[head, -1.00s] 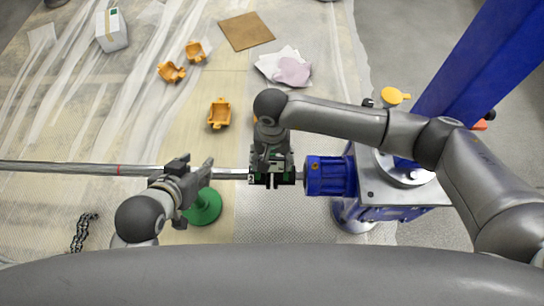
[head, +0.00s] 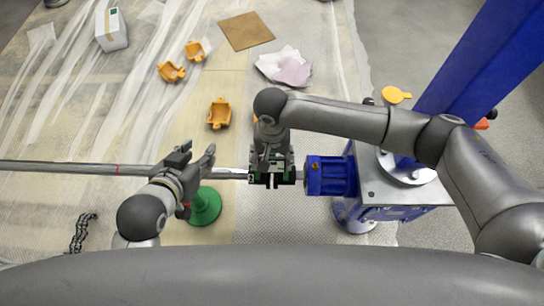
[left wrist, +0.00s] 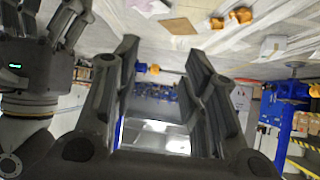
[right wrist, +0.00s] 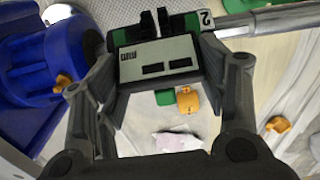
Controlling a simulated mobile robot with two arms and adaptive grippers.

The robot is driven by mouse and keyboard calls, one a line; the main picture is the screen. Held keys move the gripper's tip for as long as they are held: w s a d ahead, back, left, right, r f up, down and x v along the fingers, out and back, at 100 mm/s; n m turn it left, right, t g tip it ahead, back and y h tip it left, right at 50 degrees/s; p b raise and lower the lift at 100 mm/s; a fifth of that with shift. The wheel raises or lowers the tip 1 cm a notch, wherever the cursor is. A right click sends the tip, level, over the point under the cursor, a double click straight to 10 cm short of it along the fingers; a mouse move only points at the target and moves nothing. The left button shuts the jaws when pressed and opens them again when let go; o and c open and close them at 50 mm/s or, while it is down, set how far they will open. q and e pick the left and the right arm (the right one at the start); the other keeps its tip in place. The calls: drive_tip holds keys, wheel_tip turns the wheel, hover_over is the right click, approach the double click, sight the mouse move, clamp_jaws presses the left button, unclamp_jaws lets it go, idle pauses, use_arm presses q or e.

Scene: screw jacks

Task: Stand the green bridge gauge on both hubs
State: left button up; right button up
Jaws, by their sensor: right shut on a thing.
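The green bridge gauge (head: 271,178) is a dark and green block with a label. In the right wrist view its pale marked face (right wrist: 155,62) and two dark prongs show. My right gripper (head: 271,166) is shut on it, at the gap between the long steel shaft (head: 70,168) and the blue drive housing (head: 325,176). The hubs are mostly hidden by gauge and gripper; I cannot tell whether the gauge touches them. My left gripper (head: 203,168) is open and empty beside the shaft, left of the gauge; its spread fingers show in the left wrist view (left wrist: 155,85).
A green round-based stand (head: 205,207) is below my left gripper. Orange brackets (head: 219,113) lie beyond the shaft, with a brown board (head: 246,31) and a lilac cloth (head: 294,71). A blue column (head: 470,70) rises at right. A chain (head: 82,233) lies at lower left.

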use_arm(q)
drive_tip(key=shift+w+d+r+t, duration=0.25)
drive_tip(key=shift+w+r+t, duration=0.15)
drive_tip(key=shift+w+r, duration=0.15)
use_arm(e)
drive_tip(key=shift+f, duration=0.1)
idle(0.6)
use_arm(q)
drive_tip(key=shift+w+d+r, duration=0.1)
drive_tip(key=shift+d+r, duration=0.05)
drive_tip(key=shift+r, duration=0.05)
use_arm(e)
drive_tip(key=shift+f, duration=0.1)
use_arm(q)
drive_tip(key=shift+w+r+t+b, duration=0.25)
drive_tip(key=shift+r+t+b, duration=0.05)
drive_tip(key=shift+t, duration=0.1)
drive_tip(key=shift+w+d+r+h, duration=0.1)
drive_tip(key=shift+w+r+h, duration=0.1)
drive_tip(key=shift+h, duration=0.1)
use_arm(e)
drive_tip(key=shift+f, duration=0.1)
use_arm(q)
drive_tip(key=shift+w+d+r+t, duration=0.15)
drive_tip(key=shift+w+r+t, duration=0.1)
drive_tip(key=shift+r+t, duration=0.25)
drive_tip(key=shift+w+r, duration=0.15)
drive_tip(key=shift+r, duration=0.05)
use_arm(e)
drive_tip(key=shift+f, duration=0.1)
